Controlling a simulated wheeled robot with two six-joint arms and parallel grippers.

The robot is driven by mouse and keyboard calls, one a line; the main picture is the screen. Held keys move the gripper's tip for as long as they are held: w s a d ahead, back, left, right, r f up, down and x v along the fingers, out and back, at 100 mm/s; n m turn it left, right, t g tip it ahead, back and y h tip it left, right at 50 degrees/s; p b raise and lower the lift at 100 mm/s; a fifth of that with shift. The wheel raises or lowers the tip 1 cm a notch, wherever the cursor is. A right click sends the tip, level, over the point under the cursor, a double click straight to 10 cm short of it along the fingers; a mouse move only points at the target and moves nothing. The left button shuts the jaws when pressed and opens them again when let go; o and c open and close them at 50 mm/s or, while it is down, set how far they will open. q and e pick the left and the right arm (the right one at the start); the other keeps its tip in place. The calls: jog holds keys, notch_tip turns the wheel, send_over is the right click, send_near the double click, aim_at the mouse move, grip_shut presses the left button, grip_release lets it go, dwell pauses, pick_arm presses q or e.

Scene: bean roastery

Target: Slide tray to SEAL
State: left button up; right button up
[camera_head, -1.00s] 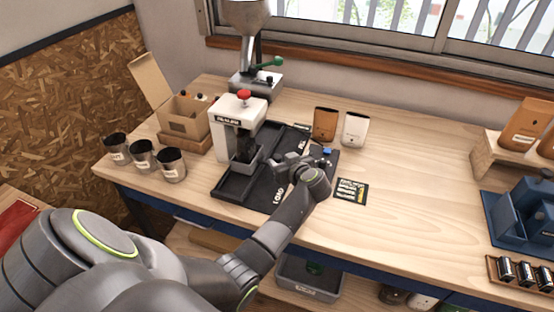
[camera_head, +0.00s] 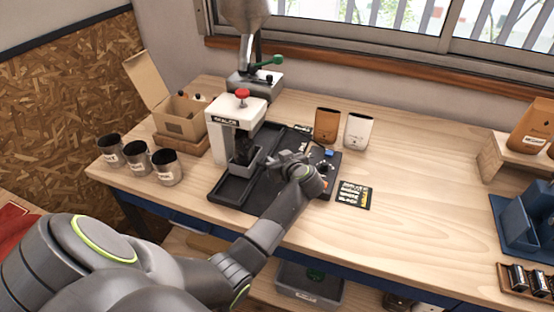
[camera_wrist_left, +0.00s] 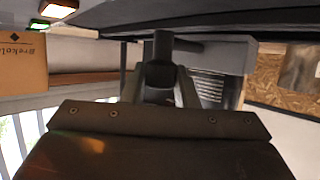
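A small dark grey tray (camera_head: 250,162) sits under the head of the white sealer (camera_head: 236,122), on a black base plate (camera_head: 233,190) with raised edges. What the tray holds looks dark and is partly hidden by the sealer. My left gripper (camera_head: 272,160) is low over the plate, just right of the tray, its fingertips pointing left at it. My forearm covers part of the plate. My right gripper is out of view.
Several dark cups (camera_head: 137,160) stand left of the sealer, with an open cardboard box (camera_head: 183,118) behind them. A brown pouch (camera_head: 326,125) and a white pouch (camera_head: 356,131) stand behind the plate. A black card (camera_head: 355,195) lies to the right.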

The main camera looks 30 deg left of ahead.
pick_arm(q)
grip_shut()
jog(key=shift+w, duration=0.1)
jog(key=shift+w+a, duration=0.25)
jog(key=shift+w, duration=0.75)
jog(key=shift+w+a, duration=0.2)
jog(key=shift+w, duration=0.8)
jog(key=o, duration=0.8)
grip_release()
jog(key=shift+o, duration=0.2)
